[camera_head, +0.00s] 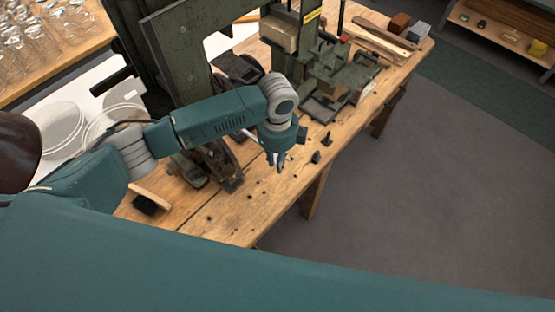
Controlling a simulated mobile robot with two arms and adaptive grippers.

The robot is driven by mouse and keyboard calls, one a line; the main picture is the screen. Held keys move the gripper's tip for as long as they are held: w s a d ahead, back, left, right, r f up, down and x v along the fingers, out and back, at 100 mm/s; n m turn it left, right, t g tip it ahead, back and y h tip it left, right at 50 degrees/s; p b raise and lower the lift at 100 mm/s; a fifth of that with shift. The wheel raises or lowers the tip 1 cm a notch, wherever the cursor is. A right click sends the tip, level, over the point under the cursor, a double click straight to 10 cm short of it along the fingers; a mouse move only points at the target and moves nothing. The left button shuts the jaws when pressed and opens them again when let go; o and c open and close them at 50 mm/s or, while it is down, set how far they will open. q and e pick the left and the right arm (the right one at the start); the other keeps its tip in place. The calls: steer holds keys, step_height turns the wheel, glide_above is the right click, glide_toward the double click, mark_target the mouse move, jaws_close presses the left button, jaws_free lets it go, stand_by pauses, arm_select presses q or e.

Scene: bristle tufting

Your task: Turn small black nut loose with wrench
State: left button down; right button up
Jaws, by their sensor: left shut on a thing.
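My left gripper (277,164) points down over the front part of the wooden workbench (237,212). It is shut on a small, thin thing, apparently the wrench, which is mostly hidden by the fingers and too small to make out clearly. Small black parts stand on the bench just right of the gripper, one nearer (316,157) and one farther (327,139). I cannot tell which of them is the small black nut. My right gripper is not in view.
A green machine (195,60) rises behind the left arm. A green vise-like fixture (338,80) stands farther along the bench. A brush (147,202) lies at the near left. Open floor (430,190) lies right of the bench.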

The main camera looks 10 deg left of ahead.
arm_select(q)
steer(key=shift+f, duration=0.35)
stand_by(0.5)
steer(key=shift+p, duration=0.4)
stand_by(0.8)
steer(key=shift+f, duration=0.65)
stand_by(0.5)
steer(key=shift+w+d+n+b, duration=0.45)
steer(key=shift+w+d+n, duration=0.2)
steer(key=shift+w, duration=0.3)
